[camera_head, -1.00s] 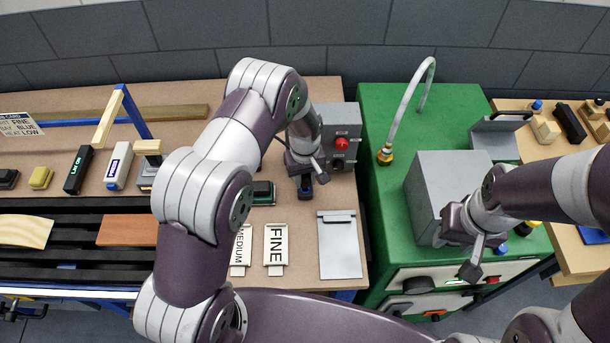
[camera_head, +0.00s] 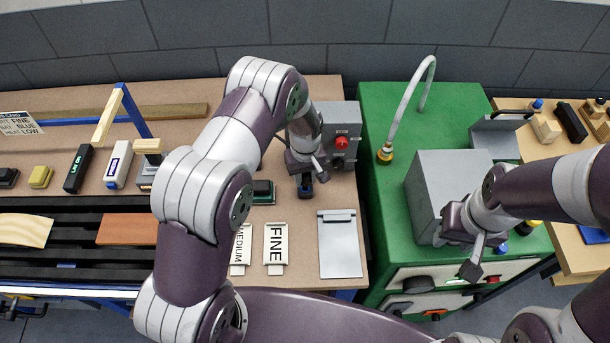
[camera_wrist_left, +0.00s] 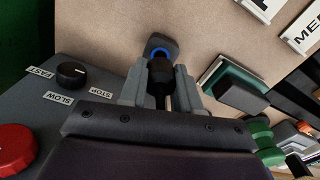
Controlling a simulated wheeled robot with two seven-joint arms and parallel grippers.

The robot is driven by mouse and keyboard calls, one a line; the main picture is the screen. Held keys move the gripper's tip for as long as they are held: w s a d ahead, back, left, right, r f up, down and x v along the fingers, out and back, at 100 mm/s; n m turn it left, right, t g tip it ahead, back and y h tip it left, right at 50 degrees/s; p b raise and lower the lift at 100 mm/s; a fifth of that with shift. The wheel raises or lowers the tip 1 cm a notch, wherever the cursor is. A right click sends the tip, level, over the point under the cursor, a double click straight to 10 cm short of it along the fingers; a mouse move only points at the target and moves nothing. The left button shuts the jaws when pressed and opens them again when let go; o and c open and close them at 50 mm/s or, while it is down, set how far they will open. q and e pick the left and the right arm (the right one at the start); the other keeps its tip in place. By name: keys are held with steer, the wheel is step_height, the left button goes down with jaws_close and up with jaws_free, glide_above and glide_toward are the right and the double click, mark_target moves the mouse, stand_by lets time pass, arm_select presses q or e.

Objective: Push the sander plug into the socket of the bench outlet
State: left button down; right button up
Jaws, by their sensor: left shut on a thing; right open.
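My left gripper (camera_head: 306,181) points down beside the grey control box at the back right of the wooden bench. In the left wrist view, its two grey fingers (camera_wrist_left: 168,88) are shut on a black plug (camera_wrist_left: 161,72). The bench outlet, a small dark block with a blue ring (camera_wrist_left: 160,48), lies just beyond the fingertips. The plug's front end overlaps the blue ring in this view; I cannot tell how deep it sits. In the head view the outlet (camera_head: 306,191) is mostly hidden under the gripper. My right gripper (camera_head: 477,252) is open and empty beside the grey box on the green cabinet.
The grey control box (camera_head: 337,120) with a red button and a speed dial (camera_wrist_left: 72,74) stands close beside my left gripper. A sander-like green and black object (camera_head: 263,191), FINE card (camera_head: 275,244) and clipboard (camera_head: 340,245) lie nearby. The green cabinet (camera_head: 385,200) adjoins at right.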

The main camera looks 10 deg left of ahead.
mark_target(305, 175)
arm_select(q)
steer(key=shift+f+b, duration=1.2)
steer(key=shift+f, duration=0.3)
steer(key=c, duration=0.7)
jaws_free()
steer(key=shift+r, duration=0.1)
step_height(305, 175, up, 12)
steer(key=b, duration=0.3)
steer(key=shift+r, duration=0.35)
